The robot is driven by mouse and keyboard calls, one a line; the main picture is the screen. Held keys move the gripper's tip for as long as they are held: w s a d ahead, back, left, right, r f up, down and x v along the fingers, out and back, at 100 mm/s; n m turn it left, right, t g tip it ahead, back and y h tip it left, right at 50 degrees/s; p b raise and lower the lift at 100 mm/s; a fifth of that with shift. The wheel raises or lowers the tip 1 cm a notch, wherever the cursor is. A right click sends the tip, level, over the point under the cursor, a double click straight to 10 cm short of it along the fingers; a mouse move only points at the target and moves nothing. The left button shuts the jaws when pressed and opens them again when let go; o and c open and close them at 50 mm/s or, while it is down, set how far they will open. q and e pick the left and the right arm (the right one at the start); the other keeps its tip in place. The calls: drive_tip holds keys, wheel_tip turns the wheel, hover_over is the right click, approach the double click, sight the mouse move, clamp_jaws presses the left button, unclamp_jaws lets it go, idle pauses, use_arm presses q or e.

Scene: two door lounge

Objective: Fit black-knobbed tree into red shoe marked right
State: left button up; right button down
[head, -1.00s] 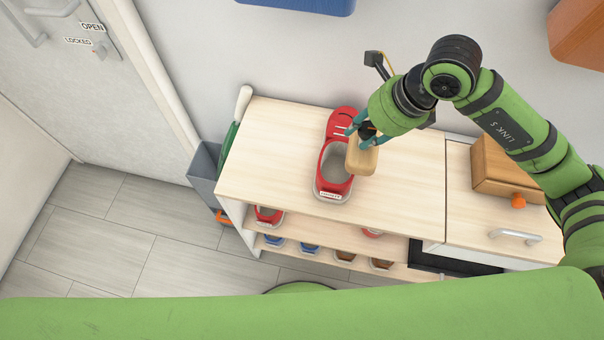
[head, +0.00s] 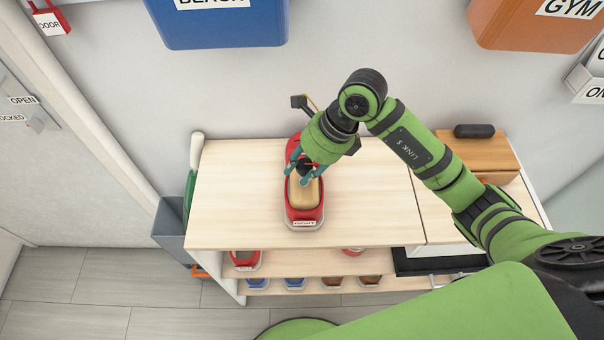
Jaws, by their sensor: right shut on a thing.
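A red shoe (head: 293,216) with a pale sole stands on the light wooden cabinet top, its toe toward the wall. A label sits at its heel, but the writing is too small to read. My right gripper (head: 304,175) is shut on the black knob of a pale wooden shoe tree (head: 305,194). The tree is over the shoe's opening and appears at least partly inside it; its exact depth I cannot tell. My left gripper is not in view.
The cabinet top (head: 240,195) is clear around the shoe. Shelves below hold another red shoe (head: 244,260) and several blue and brown ones. A grey bin (head: 171,232) stands at left. Blue (head: 225,25) and orange (head: 535,28) boxes hang on the wall. A wooden box (head: 475,153) stands at right.

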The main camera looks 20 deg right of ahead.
sight(302, 177)
wheel_tip(302, 177, down, 3)
drive_tip(key=shift+f, duration=0.1)
drive_tip(key=shift+f, duration=0.2)
drive_tip(key=c, duration=0.9)
unclamp_jaws()
